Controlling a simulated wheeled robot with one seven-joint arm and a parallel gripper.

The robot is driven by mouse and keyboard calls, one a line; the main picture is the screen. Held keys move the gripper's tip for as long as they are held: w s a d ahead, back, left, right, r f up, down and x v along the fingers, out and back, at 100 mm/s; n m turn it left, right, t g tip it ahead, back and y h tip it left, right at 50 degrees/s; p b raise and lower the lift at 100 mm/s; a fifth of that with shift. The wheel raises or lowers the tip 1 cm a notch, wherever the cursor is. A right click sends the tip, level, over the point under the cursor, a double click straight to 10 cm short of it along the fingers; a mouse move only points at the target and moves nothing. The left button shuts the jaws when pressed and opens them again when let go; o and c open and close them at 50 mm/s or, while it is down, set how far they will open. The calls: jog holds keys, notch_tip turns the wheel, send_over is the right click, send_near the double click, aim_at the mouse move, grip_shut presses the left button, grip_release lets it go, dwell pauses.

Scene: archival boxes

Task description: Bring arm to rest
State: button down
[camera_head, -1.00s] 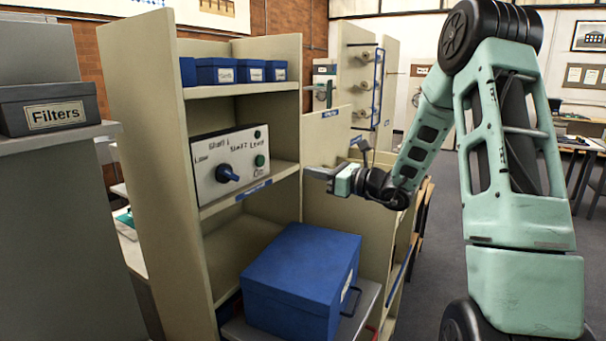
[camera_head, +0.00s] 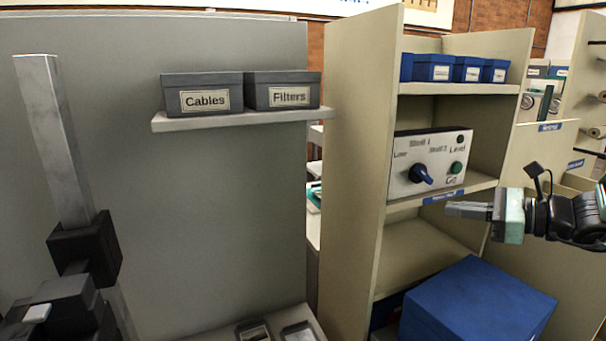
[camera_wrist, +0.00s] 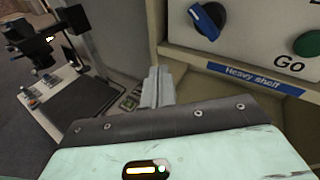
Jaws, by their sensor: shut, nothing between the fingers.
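My gripper (camera_head: 456,210) is at the right of the head view, its fingers pointing left. It is shut and empty, in front of the beige shelf unit, just below and right of the control panel (camera_head: 428,163). In the wrist view the closed fingers (camera_wrist: 157,86) show at the centre, apart from the shelf edge. The panel has a blue knob (camera_head: 421,174) and a green button (camera_head: 456,167); both also show at the top of the wrist view. Much of my arm lies outside the head view's right edge.
A large blue box (camera_head: 478,305) sits low in the beige shelf unit, below my gripper. Small blue boxes (camera_head: 433,67) stand on its top shelf. Grey boxes labelled Cables (camera_head: 204,100) and Filters (camera_head: 289,96) stand on a grey shelf at left. A black device on a post (camera_head: 84,250) stands at lower left.

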jog(key=s+a+f+n+g+h, duration=0.1)
jog(key=s+a+f+n+g, duration=0.1)
jog(key=s+a+n+g, duration=0.55)
jog(key=s+a+f+n+g+h, duration=0.2)
jog(key=s+a+f+n+g, duration=0.15)
jog(key=s+a+n, duration=0.45)
jog(key=s+a+f+n+t+h, duration=0.1)
jog(key=s+a+f+n+h, duration=0.1)
jog(key=s+n+h, duration=0.6)
jog(key=s+n, duration=0.5)
jog(key=n, duration=0.3)
jog(key=shift+s+a+h, duration=0.35)
jog(key=shift+a+h, duration=0.05)
dwell(3.7)
